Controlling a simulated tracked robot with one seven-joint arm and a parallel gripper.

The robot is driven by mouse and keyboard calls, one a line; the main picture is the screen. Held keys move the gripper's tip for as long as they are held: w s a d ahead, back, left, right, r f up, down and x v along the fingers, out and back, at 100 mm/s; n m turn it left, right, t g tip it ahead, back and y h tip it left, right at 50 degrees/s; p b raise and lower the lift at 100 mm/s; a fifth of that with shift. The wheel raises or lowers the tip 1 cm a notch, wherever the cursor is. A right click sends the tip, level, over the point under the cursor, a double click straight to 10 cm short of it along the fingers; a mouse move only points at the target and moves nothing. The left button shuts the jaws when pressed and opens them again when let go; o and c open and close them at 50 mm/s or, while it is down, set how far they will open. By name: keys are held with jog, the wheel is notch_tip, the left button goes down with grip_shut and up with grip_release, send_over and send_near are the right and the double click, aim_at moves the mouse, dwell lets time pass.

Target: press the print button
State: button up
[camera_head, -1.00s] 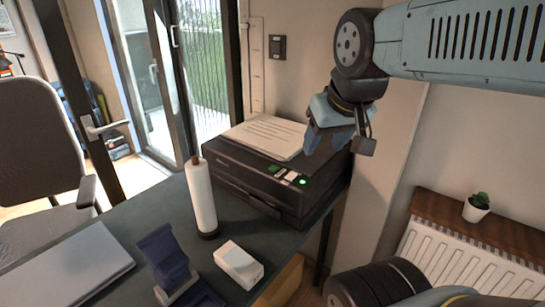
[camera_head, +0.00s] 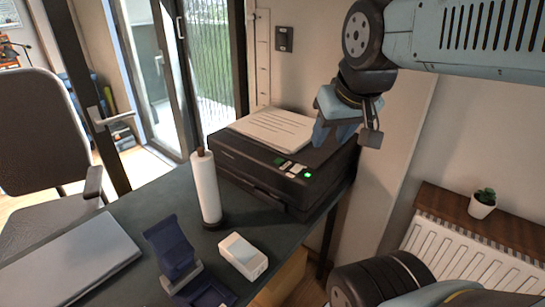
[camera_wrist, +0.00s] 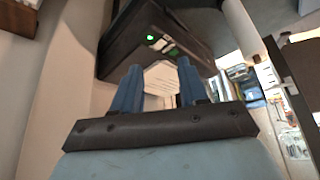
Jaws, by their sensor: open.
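A black printer (camera_head: 262,179) stands at the far right end of the desk, with printed white paper (camera_head: 276,128) on its top. Its control panel has a few small light keys (camera_head: 291,168) and a lit green button (camera_head: 308,174) near the front right corner. The green light also shows in the wrist view (camera_wrist: 151,38). I cannot read which key is the print button. My gripper (camera_head: 335,135) is above the printer's right side, apart from the panel. In the wrist view its two blue fingers (camera_wrist: 157,82) are spread and nothing is between them.
A paper towel roll (camera_head: 205,189) stands left of the printer. A white box (camera_head: 243,257), a dark blue stand (camera_head: 172,251) and a grey laptop (camera_head: 68,268) are on the desk. A radiator (camera_head: 462,250) with a wooden shelf and small plant (camera_head: 483,203) is at right.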

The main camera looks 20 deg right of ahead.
grip_shut()
dwell(1.4)
